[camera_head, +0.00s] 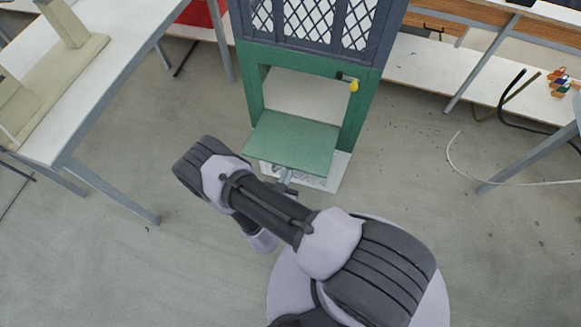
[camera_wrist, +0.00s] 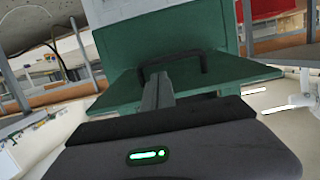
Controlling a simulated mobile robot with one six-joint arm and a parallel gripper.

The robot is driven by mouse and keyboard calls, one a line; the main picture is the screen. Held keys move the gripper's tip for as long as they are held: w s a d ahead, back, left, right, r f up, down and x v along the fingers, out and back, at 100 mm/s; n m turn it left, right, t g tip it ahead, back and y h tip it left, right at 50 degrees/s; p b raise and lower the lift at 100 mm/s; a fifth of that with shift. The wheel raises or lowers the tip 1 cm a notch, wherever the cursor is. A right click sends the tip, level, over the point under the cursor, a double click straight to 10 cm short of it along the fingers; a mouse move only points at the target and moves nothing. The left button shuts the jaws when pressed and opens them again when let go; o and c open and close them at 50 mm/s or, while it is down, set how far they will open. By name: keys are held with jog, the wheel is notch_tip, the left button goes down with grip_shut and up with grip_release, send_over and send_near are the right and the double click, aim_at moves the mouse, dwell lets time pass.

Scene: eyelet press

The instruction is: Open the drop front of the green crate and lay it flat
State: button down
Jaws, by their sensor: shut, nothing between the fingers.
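The green crate (camera_head: 249,95) stands upright with a framed front opening. Its drop front (camera_head: 293,140) is swung outward from the lower edge of the opening and sticks out toward me. It looks near level, but its exact tilt is hard to tell. In the wrist view the drop front (camera_wrist: 235,72) shows a dark bar handle (camera_wrist: 186,54). My gripper (camera_wrist: 158,85) is shut and empty, with its fingertips close to the handle; whether they touch is unclear.
A yellow-tipped dark latch (camera_head: 353,86) is at the opening's upper right. Dark mesh doors (camera_head: 311,22) are above. A white-topped table (camera_head: 95,75) stands left, and a bench (camera_head: 440,72) behind right. The floor on both sides of my arm is largely clear.

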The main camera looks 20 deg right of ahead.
aim_at(293, 145)
jog(key=shift+x, duration=1.15)
jog(key=shift+f, duration=0.1)
